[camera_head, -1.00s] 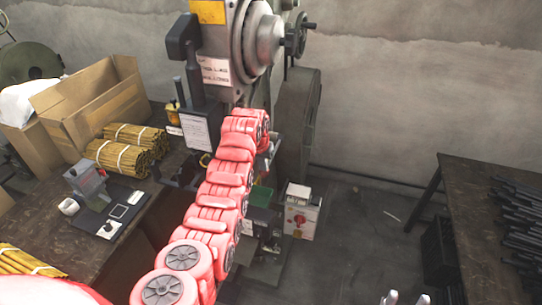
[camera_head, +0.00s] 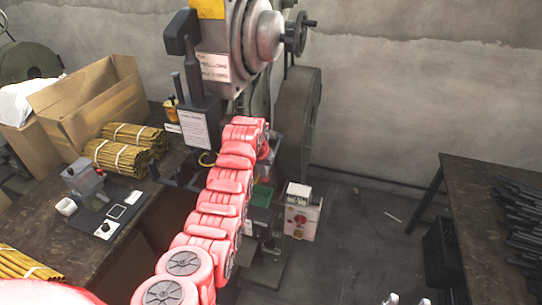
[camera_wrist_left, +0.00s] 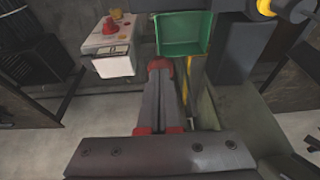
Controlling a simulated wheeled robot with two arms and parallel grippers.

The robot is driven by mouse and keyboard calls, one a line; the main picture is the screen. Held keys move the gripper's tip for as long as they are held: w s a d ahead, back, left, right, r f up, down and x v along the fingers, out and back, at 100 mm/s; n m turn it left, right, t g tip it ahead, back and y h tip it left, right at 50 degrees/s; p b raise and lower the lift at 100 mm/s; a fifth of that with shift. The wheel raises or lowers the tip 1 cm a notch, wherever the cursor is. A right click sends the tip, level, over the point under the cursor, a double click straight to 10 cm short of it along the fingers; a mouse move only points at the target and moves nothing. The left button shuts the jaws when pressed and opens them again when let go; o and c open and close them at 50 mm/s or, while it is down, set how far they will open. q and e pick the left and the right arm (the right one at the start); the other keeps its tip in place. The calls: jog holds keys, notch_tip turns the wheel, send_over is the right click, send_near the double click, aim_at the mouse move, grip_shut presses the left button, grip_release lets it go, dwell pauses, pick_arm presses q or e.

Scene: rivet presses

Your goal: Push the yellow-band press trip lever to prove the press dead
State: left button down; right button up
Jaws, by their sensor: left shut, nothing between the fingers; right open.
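The press (camera_head: 215,45) stands at the upper middle of the head view, with a yellow plate (camera_head: 209,8) at its top. My left arm reaches up to the front of the press and hides part of it. My left gripper (camera_wrist_left: 160,66) is shut and empty in the left wrist view, its red-tipped fingers in front of a green bin (camera_wrist_left: 181,48). A yellow ring on a dark bar (camera_wrist_left: 266,7) shows at the upper right there, apart from the fingers. I cannot tell which part is the trip lever. My right gripper (camera_head: 406,299) is open at the bottom edge.
A control box with a red button (camera_head: 299,217) stands right of the press; it also shows in the left wrist view (camera_wrist_left: 110,45). The left bench holds brass rod bundles (camera_head: 120,158) and a cardboard box (camera_head: 95,100). A dark table (camera_head: 465,195) is at right.

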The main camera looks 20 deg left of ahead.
aim_at(264, 179)
pick_arm(q)
jog(key=shift+f+b, duration=0.6)
jog(key=shift+f, duration=0.3)
jog(key=shift+w+f+b, duration=0.1)
jog(key=shift+f+b, duration=0.6)
jog(key=shift+f, duration=0.05)
jog(key=shift+r, duration=0.2)
